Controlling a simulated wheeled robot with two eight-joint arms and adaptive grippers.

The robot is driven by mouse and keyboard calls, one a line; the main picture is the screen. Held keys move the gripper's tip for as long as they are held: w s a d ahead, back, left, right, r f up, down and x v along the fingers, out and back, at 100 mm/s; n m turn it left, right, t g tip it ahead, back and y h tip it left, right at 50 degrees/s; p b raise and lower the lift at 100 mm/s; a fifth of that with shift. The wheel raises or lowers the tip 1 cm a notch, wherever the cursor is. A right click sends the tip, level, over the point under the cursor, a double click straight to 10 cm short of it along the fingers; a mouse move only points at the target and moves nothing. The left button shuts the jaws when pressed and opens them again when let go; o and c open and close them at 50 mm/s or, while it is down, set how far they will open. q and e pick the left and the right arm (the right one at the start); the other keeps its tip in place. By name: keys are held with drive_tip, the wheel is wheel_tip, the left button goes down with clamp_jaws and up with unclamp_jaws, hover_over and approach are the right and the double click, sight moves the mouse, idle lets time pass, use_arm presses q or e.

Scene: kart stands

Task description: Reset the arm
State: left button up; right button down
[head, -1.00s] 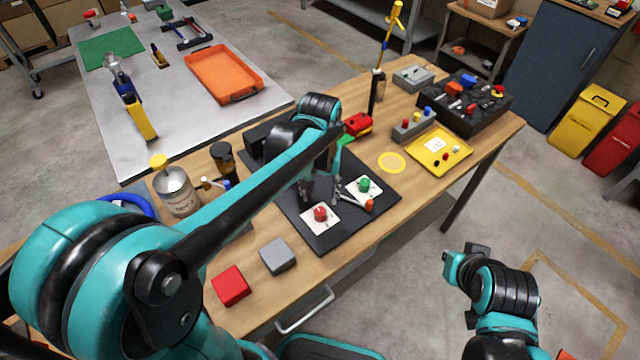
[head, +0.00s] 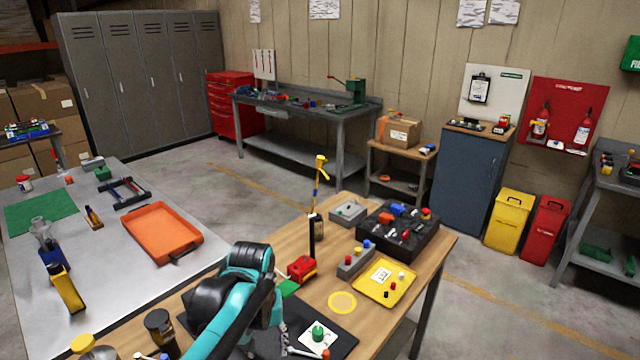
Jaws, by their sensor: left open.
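My left arm comes in from the bottom of the head view, over the dark mat (head: 345,345) on the wooden bench. My left gripper (head: 277,330) points down over the mat and is open, with nothing seen between its fingers; its own wrist and forearm hide part of it. A white card with a green knob (head: 318,334) lies on the mat to the right of the gripper. My right gripper is out of the picture.
A red block (head: 301,268), a yellow tray (head: 385,285) and a black box of parts (head: 398,231) sit on the bench beyond the arm. A yellow-topped pole (head: 318,200) stands upright there. An orange tray (head: 162,232) lies on the grey table at left.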

use_arm(q)
drive_tip(key=s+a+f+m+t, duration=0.1)
drive_tip(key=s+a+t, duration=0.3)
drive_tip(key=s, duration=0.5)
drive_tip(key=t, duration=0.2)
drive_tip(key=shift+s+a+f+t, duration=0.2)
drive_tip(key=shift+s+f+t, duration=0.2)
idle(1.5)
